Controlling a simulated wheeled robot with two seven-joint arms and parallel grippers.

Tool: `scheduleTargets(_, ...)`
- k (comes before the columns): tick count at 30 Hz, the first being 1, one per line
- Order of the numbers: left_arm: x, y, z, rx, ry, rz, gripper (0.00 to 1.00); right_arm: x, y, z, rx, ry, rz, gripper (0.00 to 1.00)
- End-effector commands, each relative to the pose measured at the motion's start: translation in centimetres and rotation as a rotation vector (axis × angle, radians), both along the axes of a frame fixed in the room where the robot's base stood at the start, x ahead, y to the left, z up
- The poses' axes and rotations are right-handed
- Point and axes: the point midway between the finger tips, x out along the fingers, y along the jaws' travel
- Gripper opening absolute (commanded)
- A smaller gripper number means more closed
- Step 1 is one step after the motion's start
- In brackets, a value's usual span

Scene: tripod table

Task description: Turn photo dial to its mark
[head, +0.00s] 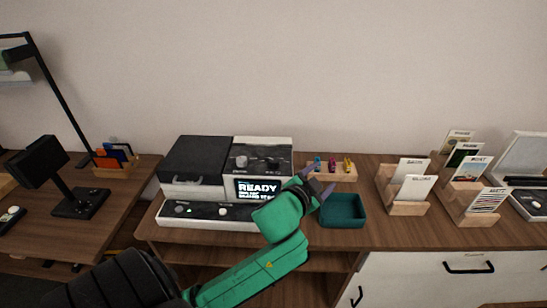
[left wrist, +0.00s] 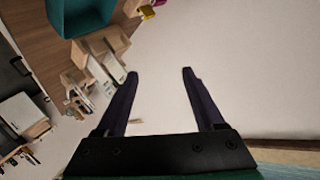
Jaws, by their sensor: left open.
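A white and dark machine has a lit screen (head: 258,188) reading "READY"; the smaller text below is too small to read. Its upper dark panel (head: 277,152) carries small knobs, one of them a grey knob (head: 242,162). A front strip (head: 170,220) has a pale round knob (head: 222,211). I cannot tell which knob is the photo dial, and no mark is readable. My left gripper (head: 316,185) is open and empty, right of the screen and above the teal tray's left side. In the left wrist view its two dark fingers (left wrist: 160,74) stand apart with nothing between them. My right gripper is not in view.
A teal tray (head: 343,223) stands right of the machine, with a wooden block of coloured items (head: 347,177) behind it. Wooden card holders (head: 407,208) stand further right. A lamp (head: 60,90) and a stand (head: 78,207) are at left. My left forearm covers part of the table front.

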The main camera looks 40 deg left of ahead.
Motion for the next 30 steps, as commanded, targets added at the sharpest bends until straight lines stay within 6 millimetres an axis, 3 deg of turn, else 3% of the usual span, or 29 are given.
scheduleTargets(1,1.6,-1.1,4.3,0.071,-0.147,-0.058,0.7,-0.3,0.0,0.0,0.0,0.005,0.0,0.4)
scheduleTargets(3,2.8,-4.3,11.3,0.21,-0.398,-0.188,0.7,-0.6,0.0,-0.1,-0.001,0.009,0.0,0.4)
scheduleTargets(5,2.4,-8.3,17.1,0.373,-0.625,-0.345,0.7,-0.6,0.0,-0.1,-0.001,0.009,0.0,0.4)
scheduleTargets(6,1.4,-11.4,19.9,0.502,-0.761,-0.47,0.7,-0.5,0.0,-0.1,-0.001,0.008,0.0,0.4)
scheduleTargets(8,-0.6,-15.7,21.8,0.721,-0.912,-0.679,0.7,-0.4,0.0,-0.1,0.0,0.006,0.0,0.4)
scheduleTargets(9,-1.8,-17.9,21.6,0.88,-0.968,-0.824,0.7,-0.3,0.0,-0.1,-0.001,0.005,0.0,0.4)
scheduleTargets(11,-2.9,-19.6,19.5,1.13,-0.972,-1.041,0.7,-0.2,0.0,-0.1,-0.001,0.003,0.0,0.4)
scheduleTargets(12,-2.9,-19.3,17.4,1.297,-0.917,-1.179,0.7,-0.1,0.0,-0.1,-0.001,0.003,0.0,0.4)
scheduleTargets(14,-2.3,-16.4,14.0,1.534,-0.742,-1.361,0.7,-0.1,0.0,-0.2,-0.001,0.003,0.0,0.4)
scheduleTargets(15,-1.6,-13.0,12.2,1.67,-0.566,-1.458,0.7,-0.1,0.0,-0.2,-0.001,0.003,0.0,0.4)
scheduleTargets(17,-0.8,-6.1,10.5,1.813,-0.236,-1.55,0.7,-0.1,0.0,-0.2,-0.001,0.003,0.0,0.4)
scheduleTargets(18,-0.9,-1.2,10.2,1.858,-0.003,-1.577,0.7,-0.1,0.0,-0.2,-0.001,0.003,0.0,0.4)
scheduleTargets(19,-1.3,2.4,10.3,1.866,0.16,-1.579,0.7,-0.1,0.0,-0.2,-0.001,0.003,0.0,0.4)
scheduleTargets(21,-2.9,8.6,11.0,1.837,0.457,-1.563,0.7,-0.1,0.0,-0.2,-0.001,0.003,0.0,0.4)
scheduleTargets(22,-3.7,10.5,11.3,1.817,0.547,-1.553,0.7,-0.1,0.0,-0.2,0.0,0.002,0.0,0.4)
scheduleTargets(25,-5.3,13.8,11.9,1.762,0.713,-1.528,0.7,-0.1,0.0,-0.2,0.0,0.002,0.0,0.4)
scheduleTargets(30,-4.9,14.5,10.2,1.752,0.737,-1.532,0.7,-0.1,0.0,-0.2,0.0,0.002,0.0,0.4)
